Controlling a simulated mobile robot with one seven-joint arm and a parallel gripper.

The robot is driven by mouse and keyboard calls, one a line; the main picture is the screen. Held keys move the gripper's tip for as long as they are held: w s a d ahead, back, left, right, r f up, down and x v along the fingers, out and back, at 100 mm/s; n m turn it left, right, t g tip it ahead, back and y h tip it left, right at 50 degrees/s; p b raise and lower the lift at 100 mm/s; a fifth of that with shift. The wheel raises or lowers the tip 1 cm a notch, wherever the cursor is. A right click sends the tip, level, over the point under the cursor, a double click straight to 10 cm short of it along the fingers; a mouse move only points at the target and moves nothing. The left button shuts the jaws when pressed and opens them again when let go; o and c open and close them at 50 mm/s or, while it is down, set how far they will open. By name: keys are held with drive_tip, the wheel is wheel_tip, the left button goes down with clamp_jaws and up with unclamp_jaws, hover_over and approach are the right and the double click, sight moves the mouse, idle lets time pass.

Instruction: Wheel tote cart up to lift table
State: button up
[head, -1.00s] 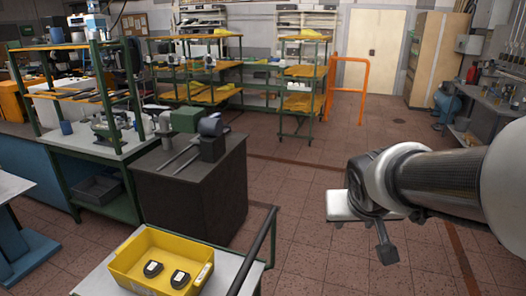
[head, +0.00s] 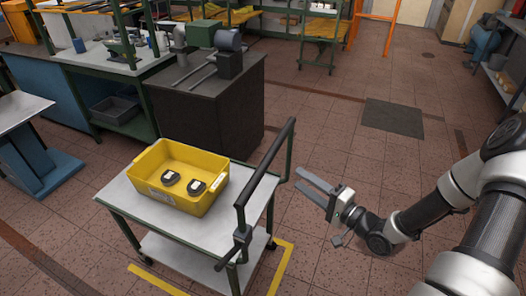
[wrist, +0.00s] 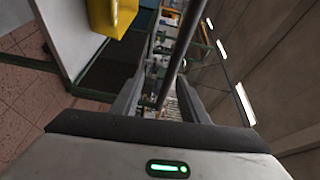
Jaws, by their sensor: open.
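The tote cart (head: 140,207) has a light grey top, green legs, a lower shelf and a black handle bar (head: 266,163) on its right side. A yellow tote (head: 165,193) with two dark round items stands on its top. My gripper (head: 298,179) is open and empty, to the right of the handle, with its fingers pointing at it. In the wrist view the bar (wrist: 176,65) lines up between the fingers (wrist: 165,88), apart from them in the head view. A table with a grey top (head: 22,112) and blue base, apparently the lift table, stands at the left edge.
Yellow floor tape (head: 284,262) marks the floor around the cart. A dark cabinet (head: 207,112) with a machine on top and a green workbench (head: 112,62) stand behind it. A dark floor mat (head: 393,118) lies at the right. The floor right of the cart is open.

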drive_tip(key=w+a+r+m+t+y, duration=0.1)
drive_tip(key=w+a+r, duration=0.3)
drive_tip(key=w+a, duration=0.6)
drive_tip(key=a, duration=0.2)
drive_tip(key=shift+a+m+p, duration=0.3)
drive_tip(key=shift+a+m, duration=0.1)
clamp_jaws()
